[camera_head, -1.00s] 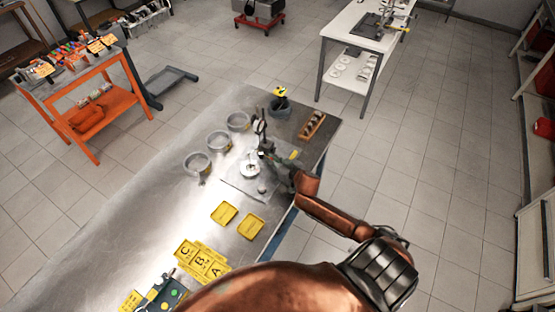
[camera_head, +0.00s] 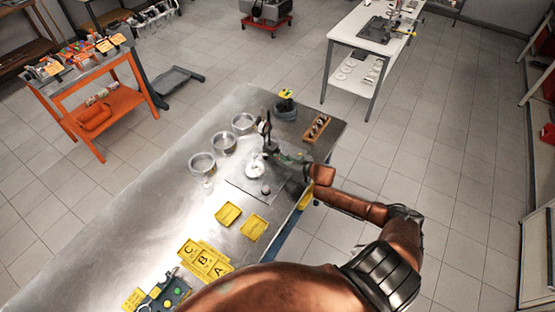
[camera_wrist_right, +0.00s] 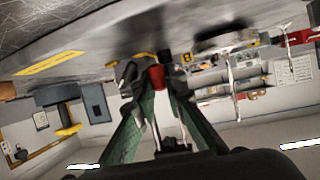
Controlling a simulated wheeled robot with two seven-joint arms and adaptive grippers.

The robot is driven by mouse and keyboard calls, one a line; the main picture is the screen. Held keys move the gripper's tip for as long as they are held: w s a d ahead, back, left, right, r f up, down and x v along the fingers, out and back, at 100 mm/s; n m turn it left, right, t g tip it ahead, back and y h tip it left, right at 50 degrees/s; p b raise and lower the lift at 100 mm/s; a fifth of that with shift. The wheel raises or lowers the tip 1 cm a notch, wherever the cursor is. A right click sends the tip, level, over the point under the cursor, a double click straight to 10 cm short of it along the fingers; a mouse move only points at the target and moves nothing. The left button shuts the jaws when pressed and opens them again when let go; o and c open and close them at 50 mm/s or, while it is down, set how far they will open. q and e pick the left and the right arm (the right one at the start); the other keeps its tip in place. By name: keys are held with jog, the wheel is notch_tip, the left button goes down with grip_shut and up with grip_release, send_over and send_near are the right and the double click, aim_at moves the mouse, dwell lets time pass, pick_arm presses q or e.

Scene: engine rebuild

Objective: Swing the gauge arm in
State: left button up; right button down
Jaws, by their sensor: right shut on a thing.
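The gauge stand (camera_head: 265,127) is a dark upright post with small fittings. It stands at the far end of the metal workbench, beside a bright round part (camera_head: 254,166) on a flat plate (camera_head: 243,184). My right gripper (camera_head: 284,157) reaches in from the right, just right of the post at the gauge arm. In the right wrist view, its green-sided fingers (camera_wrist_right: 155,88) close around a small red-ended piece (camera_wrist_right: 156,77), which I take as part of the gauge arm. The fingers hide most of the held part. My left gripper is not in view.
Three grey metal rings (camera_head: 223,143) stand left of the stand. A dark pot (camera_head: 285,108) and a wooden tray (camera_head: 317,128) are behind it. Yellow trays (camera_head: 228,213) and lettered yellow cards (camera_head: 204,260) lie nearer. The bench's left side is bare.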

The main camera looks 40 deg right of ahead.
jog(key=c, duration=2.2)
grip_release()
jog(key=shift+d, duration=0.1)
jog(key=shift+c, duration=0.2)
jog(key=v, duration=1.2)
jog(key=shift+w, duration=0.1)
